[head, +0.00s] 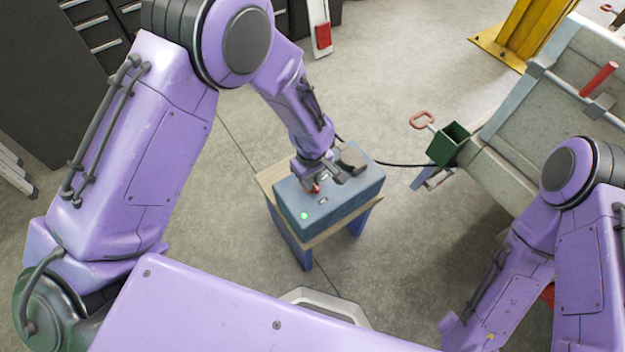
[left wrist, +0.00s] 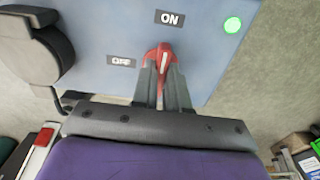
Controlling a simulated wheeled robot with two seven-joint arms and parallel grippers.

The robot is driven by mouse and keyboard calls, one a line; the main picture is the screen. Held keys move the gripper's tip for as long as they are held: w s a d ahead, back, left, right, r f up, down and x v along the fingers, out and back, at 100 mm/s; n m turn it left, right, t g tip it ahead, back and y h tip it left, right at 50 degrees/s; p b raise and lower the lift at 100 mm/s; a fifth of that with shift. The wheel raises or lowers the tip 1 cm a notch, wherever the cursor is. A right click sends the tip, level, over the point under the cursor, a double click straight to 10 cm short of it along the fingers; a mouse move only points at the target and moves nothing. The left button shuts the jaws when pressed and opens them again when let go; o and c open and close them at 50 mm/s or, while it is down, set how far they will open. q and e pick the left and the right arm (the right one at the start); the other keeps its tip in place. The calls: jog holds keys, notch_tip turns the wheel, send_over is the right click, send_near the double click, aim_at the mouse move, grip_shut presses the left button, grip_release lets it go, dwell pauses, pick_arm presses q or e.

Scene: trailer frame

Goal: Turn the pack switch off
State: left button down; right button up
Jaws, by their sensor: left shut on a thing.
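The blue pack box (head: 335,196) stands on a small wooden-topped stool. Its red switch handle (left wrist: 164,58) shows in the left wrist view, with its tip directed at the ON label (left wrist: 170,18). The OFF label (left wrist: 121,62) is to the left of the handle. A green light (left wrist: 232,24) glows on the panel and also shows in the head view (head: 304,216). My left gripper (head: 316,184) is at the top of the box, shut on the red handle, its fingers on either side of it. My right gripper is out of view; only part of that arm shows.
The stool (head: 307,257) has blue legs. A black cable (head: 405,164) runs from the box toward a green holder (head: 449,144) on the grey trailer (head: 520,128) at right. A yellow post base (head: 500,45) stands behind. Open floor surrounds the stool.

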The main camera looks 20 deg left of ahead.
pick_arm(q)
jog(key=shift+r+n+p, duration=0.15)
jog(key=shift+n+p, duration=0.15)
jog(key=shift+p, duration=0.15)
jog(key=n+p, duration=0.2)
jog(key=n, duration=0.1)
jog(key=shift+n+p, duration=0.65)
jog(key=shift+n, duration=0.05)
